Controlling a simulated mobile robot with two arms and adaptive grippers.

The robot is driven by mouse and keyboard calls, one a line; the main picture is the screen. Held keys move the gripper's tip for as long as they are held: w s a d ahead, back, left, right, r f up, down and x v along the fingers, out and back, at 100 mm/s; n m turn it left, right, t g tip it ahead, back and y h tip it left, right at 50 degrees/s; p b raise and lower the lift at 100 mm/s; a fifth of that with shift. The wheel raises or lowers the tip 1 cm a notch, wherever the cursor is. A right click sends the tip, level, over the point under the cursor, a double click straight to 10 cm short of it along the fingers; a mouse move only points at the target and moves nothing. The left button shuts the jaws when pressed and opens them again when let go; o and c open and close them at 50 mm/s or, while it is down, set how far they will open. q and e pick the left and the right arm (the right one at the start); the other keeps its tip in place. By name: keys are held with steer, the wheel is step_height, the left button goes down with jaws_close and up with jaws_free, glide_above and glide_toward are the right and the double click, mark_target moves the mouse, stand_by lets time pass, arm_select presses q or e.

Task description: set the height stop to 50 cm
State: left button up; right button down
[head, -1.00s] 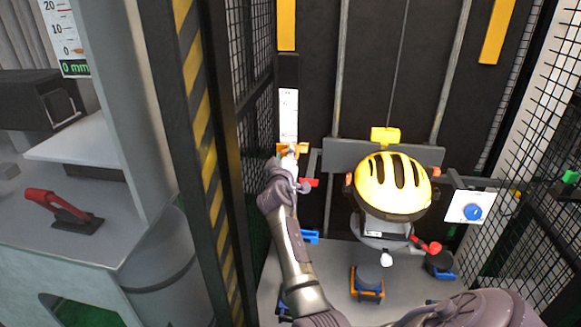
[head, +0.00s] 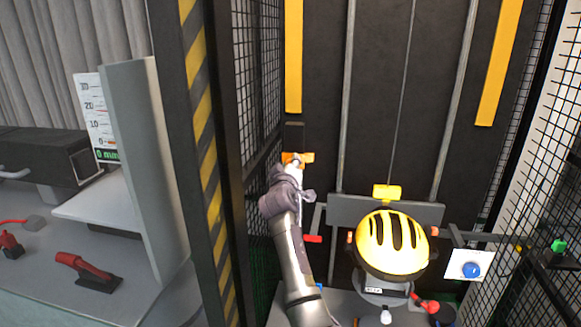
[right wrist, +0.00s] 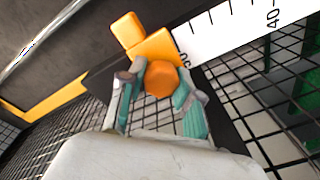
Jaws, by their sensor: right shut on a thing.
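The orange height stop (head: 299,157) sits on the dark upright rail at the left of the drop tower, near the top of the scale. My right gripper (head: 293,166) is shut on it. In the right wrist view the fingers (right wrist: 160,92) close around the orange knob of the stop (right wrist: 160,78). The white scale (right wrist: 222,33) runs away from the stop and shows a clear 40. Another number right beside the stop is partly hidden, so I cannot read it surely. My left gripper is not in view.
A yellow helmet (head: 392,243) hangs on the carriage, right of my arm. A panel with a blue knob (head: 469,270) is farther right. Mesh walls (head: 257,75) and a striped post (head: 199,110) bound the tower. A red-handled tool (head: 86,268) lies on the left bench.

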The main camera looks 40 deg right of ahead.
steer(key=c, duration=0.9)
jaws_free()
steer(key=shift+d, duration=0.1)
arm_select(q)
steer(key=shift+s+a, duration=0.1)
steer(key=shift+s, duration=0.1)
arm_select(e)
steer(key=shift+o, duration=0.7)
steer(key=shift+w+f, duration=0.1)
steer(key=v, duration=1.2)
steer(key=shift+d, duration=0.1)
